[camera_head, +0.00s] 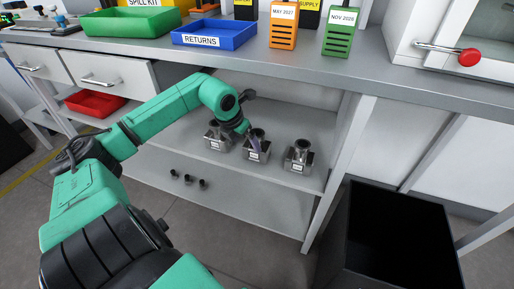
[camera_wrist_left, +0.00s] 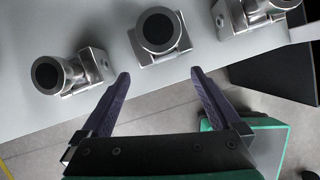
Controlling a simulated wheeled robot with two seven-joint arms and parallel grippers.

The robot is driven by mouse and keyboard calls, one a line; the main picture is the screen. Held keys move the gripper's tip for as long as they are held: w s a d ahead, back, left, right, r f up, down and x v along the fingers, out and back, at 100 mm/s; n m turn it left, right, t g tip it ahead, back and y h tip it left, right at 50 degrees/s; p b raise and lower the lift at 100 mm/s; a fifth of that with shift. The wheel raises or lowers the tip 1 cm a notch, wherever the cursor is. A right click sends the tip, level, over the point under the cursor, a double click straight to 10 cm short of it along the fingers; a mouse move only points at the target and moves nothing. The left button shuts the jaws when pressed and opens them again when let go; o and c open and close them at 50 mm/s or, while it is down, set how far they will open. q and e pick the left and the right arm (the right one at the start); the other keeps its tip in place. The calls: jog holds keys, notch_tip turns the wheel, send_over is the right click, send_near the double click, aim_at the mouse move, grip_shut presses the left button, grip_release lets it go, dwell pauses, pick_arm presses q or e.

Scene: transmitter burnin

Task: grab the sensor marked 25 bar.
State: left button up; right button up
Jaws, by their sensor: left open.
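Three metal sensors with round dark-topped necks and small white labels stand on the shelf under the bench: the left sensor (camera_head: 216,138), the middle sensor (camera_head: 261,155) and the right sensor (camera_head: 299,158). The label print is too small to read, so I cannot tell which is marked 25 bar. My left gripper (camera_wrist_left: 159,76) is open and empty. Its purple fingers point at the middle sensor (camera_wrist_left: 160,50), which lies just beyond the tips, not between them. The left sensor (camera_wrist_left: 85,72) and right sensor (camera_wrist_left: 232,14) show on either side. My right gripper is out of view.
The shelf (camera_head: 305,126) has a bench top above it and an upright to the right. Several small black parts (camera_head: 188,179) lie on the lower shelf. A black bin (camera_head: 345,235) stands at right. A red tray (camera_head: 95,103) sits left; a blue returns tray (camera_head: 214,43) is on top.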

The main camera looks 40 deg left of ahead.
aim_at(257, 133)
pick_arm(q)
jog(key=shift+w+a, duration=0.15)
jog(key=shift+w, duration=0.4)
jog(key=w, duration=0.5)
jog(key=shift+p, duration=0.4)
jog(key=shift+f+b, duration=0.3)
jog(key=shift+f, duration=0.3)
grip_shut()
jog(key=shift+w+r, duration=0.1)
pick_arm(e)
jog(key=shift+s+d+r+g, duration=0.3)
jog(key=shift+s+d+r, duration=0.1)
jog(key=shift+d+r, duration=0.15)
